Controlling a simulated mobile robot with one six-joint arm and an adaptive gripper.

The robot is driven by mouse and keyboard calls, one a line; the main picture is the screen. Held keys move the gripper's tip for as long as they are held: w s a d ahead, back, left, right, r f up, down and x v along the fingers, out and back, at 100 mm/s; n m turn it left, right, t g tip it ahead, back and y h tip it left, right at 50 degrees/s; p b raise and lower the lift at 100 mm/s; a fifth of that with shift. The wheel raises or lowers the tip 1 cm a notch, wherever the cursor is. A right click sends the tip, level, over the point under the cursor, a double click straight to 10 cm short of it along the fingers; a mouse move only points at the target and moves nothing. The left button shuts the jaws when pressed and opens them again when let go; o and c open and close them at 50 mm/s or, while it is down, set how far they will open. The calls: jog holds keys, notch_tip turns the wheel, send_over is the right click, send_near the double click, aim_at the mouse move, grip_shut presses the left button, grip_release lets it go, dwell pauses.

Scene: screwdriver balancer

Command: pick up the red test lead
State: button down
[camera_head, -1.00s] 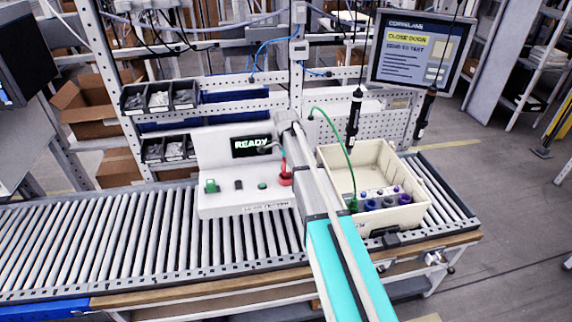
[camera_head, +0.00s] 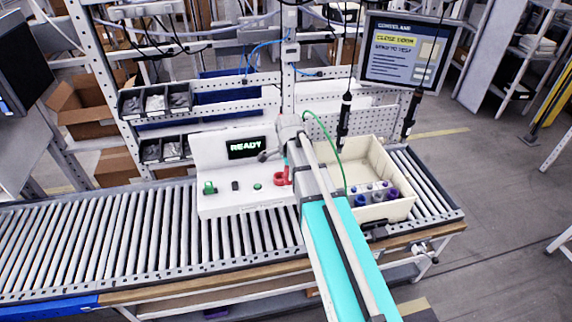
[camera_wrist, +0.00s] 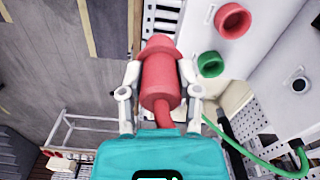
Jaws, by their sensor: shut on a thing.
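The red test lead's plug (camera_wrist: 160,80) fills the middle of the wrist view, with its short red cable running down toward my wrist. My gripper (camera_wrist: 159,74) is shut on it, one pale finger on each side. A red ring-shaped fitting (camera_wrist: 233,20) sits on the white tester, apart from the plug, with a green ring (camera_wrist: 210,64) beside it. In the head view the red fitting (camera_head: 283,176) shows at the tester's right end. My arm hides most of the gripper there, and I cannot make out the held plug.
The white tester (camera_head: 235,203) reads READY and stands on the roller conveyor (camera_head: 80,238). A cream bin (camera_head: 395,211) with several bottles is right of my arm. A green lead (camera_head: 340,150) arches into it. Two dark screwdrivers (camera_head: 344,122) hang above and behind the bin.

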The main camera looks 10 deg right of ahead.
jog(key=shift+s+r, duration=0.2)
jog(key=shift+s, duration=0.25)
jog(key=shift+f, duration=0.15)
dwell(0.3)
notch_tip(320, 180, down, 24)
jog(key=b, duration=2.4)
jog(key=shift+f, duration=0.15)
